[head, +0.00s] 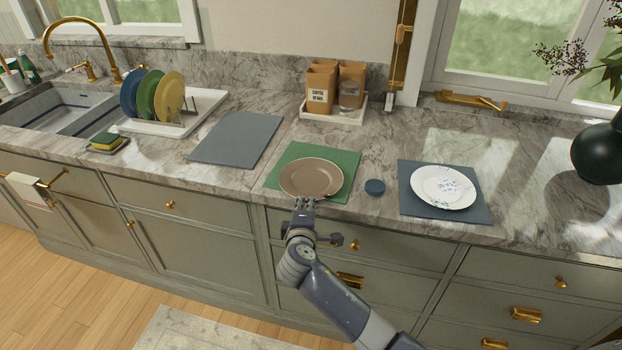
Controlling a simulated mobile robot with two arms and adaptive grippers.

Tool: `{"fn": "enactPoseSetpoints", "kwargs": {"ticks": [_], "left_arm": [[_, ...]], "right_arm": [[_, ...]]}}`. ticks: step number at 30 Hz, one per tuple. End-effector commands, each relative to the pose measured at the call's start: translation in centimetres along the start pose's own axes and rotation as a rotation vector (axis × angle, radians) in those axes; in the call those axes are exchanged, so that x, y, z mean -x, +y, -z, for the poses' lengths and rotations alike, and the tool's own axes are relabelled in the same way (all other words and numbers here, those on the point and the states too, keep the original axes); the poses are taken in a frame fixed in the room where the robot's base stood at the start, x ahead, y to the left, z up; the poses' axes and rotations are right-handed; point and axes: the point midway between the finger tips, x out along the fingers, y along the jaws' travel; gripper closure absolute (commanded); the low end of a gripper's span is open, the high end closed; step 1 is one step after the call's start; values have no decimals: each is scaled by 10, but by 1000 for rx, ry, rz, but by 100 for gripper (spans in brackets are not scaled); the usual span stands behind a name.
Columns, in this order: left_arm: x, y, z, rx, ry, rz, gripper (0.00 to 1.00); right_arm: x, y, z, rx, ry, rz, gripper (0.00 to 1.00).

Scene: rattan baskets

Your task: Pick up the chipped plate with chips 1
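A brown plate (311,166) lies flat on a green mat (342,190) on the counter. A white plate (466,190) with a blue pattern lies on a blue-grey mat (415,208) to its right. Chips are too small to make out on either plate, so I cannot tell which is the chipped one. My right gripper (304,203) is at the near rim of the brown plate, by the counter's front edge. Its fingers are seen from behind, and whether they grip the rim is hidden. My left gripper is out of view.
An empty grey mat (236,139) lies to the left, near a white dish rack (207,108) with coloured plates. Brown canisters (321,82) stand behind. A black vase (600,152) stands at right.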

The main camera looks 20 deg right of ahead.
Motion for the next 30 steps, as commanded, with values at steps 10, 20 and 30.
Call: {"fn": "enactPoseSetpoints", "kwargs": {"ticks": [10,20,30], "left_arm": [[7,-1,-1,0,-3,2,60],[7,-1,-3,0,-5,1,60],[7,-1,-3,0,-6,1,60]], "right_arm": [[-30,1,2,1,0,0,91],[-31,0,2,0,1,0,100],[-31,2,2,1,2,-2,100]]}}
